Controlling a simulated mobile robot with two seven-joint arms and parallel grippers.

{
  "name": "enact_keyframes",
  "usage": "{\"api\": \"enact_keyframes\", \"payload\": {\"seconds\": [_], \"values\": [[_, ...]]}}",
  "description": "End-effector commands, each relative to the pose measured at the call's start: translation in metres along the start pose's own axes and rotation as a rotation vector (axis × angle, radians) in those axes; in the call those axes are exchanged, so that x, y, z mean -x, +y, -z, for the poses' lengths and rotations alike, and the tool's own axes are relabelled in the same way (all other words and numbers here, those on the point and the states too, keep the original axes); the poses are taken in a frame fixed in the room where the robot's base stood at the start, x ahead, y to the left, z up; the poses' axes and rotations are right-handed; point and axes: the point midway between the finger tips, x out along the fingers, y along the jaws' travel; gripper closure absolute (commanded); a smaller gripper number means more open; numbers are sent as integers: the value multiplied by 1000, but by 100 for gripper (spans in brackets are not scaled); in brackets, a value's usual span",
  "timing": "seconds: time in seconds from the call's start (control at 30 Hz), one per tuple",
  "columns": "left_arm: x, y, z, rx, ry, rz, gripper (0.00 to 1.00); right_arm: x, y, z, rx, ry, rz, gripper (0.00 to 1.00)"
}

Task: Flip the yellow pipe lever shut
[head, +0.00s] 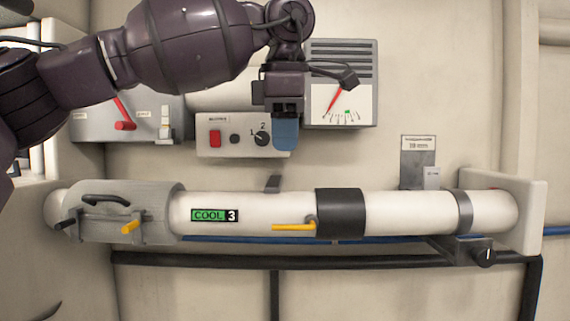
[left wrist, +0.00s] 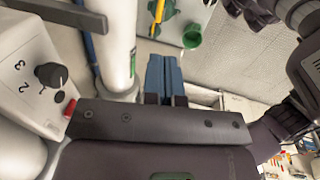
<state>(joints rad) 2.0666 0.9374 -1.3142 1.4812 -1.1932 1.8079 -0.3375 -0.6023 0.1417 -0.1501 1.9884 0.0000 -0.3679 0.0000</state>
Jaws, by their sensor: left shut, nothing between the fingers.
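The white pipe (head: 270,208) runs level across the wall and carries a green COOL 3 label (head: 214,215). A yellow lever (head: 293,227) is on its front, beside a black collar (head: 340,213). The lever lies along the pipe, its free end pointing left. My left gripper (head: 286,135) is shut and empty, its blue fingers pointing down, above the pipe and apart from the lever. In the left wrist view the fingers (left wrist: 164,78) are together beside the pipe (left wrist: 118,45). A yellow piece shows there beyond them; I cannot tell which one. My right gripper is not in view.
A switch box (head: 215,147) with red button and knob sits behind the fingers, a gauge box (head: 341,85) to their right. A black knob (head: 483,257) hangs below right.

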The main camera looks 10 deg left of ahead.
Motion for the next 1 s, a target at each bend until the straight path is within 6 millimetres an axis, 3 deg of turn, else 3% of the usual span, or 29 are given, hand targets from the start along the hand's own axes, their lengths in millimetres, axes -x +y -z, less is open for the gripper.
{"api": "enact_keyframes", "payload": {"seconds": [0.6,0.8,1.0], "values": [[-102,0,1,0,1,2,100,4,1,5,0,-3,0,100],[-122,0,0,0,0,1,100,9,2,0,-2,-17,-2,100],[-128,0,0,1,-2,0,100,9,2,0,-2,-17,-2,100]]}}
